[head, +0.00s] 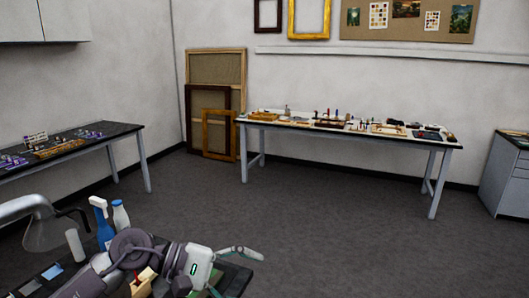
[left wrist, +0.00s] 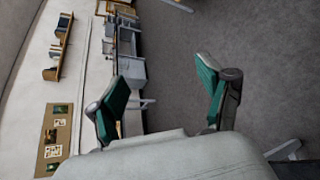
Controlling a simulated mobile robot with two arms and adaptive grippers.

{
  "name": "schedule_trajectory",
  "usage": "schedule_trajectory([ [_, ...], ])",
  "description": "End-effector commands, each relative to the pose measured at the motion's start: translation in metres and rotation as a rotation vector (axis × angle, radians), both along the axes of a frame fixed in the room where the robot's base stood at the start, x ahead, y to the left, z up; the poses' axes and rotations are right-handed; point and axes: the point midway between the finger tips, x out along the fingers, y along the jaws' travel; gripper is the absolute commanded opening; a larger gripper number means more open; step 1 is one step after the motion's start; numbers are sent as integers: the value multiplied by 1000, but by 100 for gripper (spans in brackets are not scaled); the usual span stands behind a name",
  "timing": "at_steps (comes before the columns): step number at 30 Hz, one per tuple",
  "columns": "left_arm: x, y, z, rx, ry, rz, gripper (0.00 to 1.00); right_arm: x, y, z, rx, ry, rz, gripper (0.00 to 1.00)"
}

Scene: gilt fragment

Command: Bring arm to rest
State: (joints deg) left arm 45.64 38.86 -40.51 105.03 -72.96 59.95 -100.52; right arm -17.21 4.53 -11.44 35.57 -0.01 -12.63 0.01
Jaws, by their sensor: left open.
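My left arm (head: 130,255) reaches in from the bottom left of the head view, above a near bench. My right gripper is in neither view.
A left table (head: 115,131) and a far table (head: 440,144) hold small items. Open grey floor (head: 320,220) lies between.

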Motion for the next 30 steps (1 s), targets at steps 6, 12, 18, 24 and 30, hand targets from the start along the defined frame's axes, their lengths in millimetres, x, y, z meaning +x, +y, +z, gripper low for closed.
schedule_trajectory([
  [6,-2,-25,69,-770,676,277,79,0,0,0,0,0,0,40],
  [12,33,48,54,-1448,1424,524,79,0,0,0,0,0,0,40],
  [18,23,132,-61,-2140,2115,780,79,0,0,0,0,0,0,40],
  [24,-54,169,-175,1732,-1548,-652,79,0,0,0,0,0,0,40],
  [30,-129,175,-232,1493,-1155,-586,79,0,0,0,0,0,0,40],
])
